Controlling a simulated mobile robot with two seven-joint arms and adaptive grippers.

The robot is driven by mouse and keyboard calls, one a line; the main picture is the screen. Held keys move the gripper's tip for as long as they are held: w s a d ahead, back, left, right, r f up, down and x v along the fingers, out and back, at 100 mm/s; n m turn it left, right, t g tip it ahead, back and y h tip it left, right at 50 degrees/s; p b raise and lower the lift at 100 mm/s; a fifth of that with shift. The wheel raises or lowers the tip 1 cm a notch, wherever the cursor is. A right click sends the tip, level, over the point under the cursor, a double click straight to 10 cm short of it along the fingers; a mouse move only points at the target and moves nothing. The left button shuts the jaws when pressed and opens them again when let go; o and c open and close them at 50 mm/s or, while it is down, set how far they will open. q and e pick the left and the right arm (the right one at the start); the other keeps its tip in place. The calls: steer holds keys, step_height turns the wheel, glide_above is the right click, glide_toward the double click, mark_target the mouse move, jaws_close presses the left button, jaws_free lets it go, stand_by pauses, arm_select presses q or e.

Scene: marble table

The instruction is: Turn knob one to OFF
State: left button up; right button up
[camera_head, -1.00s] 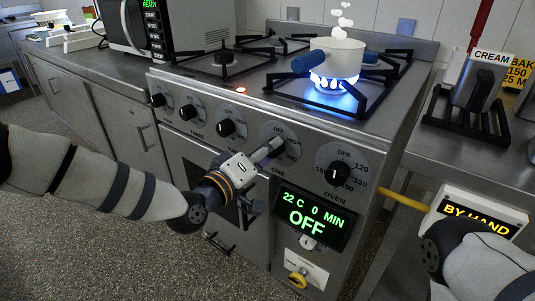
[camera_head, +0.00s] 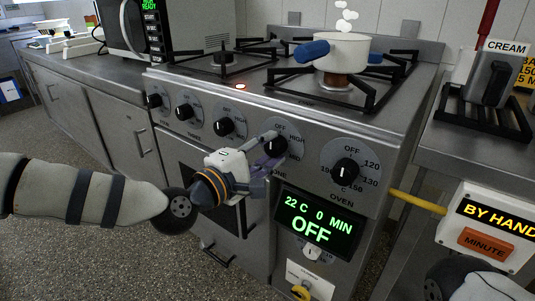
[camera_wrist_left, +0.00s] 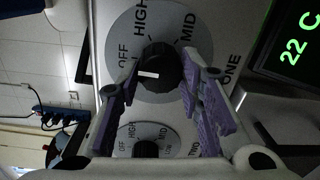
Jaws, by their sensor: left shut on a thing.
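Knob one (camera_head: 276,147) is a black knob on a round grey dial on the stove front, between the oven knob and another burner knob. Its dial (camera_wrist_left: 119,36) reads OFF, HIGH and MID in the left wrist view. The knob (camera_wrist_left: 165,72) has a white mark on the side towards OFF. My left gripper (camera_head: 268,149) is at this knob, with its purple-padded fingers (camera_wrist_left: 160,72) on either side of it, shut on it. Part of the knob is hidden by the fingers in the head view. My right gripper is out of view.
A white pot (camera_head: 342,53) with blue handles stands on the burner above, with no flame showing. The oven knob (camera_head: 346,170) and the display (camera_head: 316,225) reading OFF are close to my left gripper. A white box (camera_head: 487,222) labelled BY HAND is at the right.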

arm_select(q)
steer(key=shift+n, duration=0.3)
stand_by(0.4)
steer(key=o, duration=1.2)
steer(key=shift+c, duration=0.2)
steer(key=shift+s, duration=0.1)
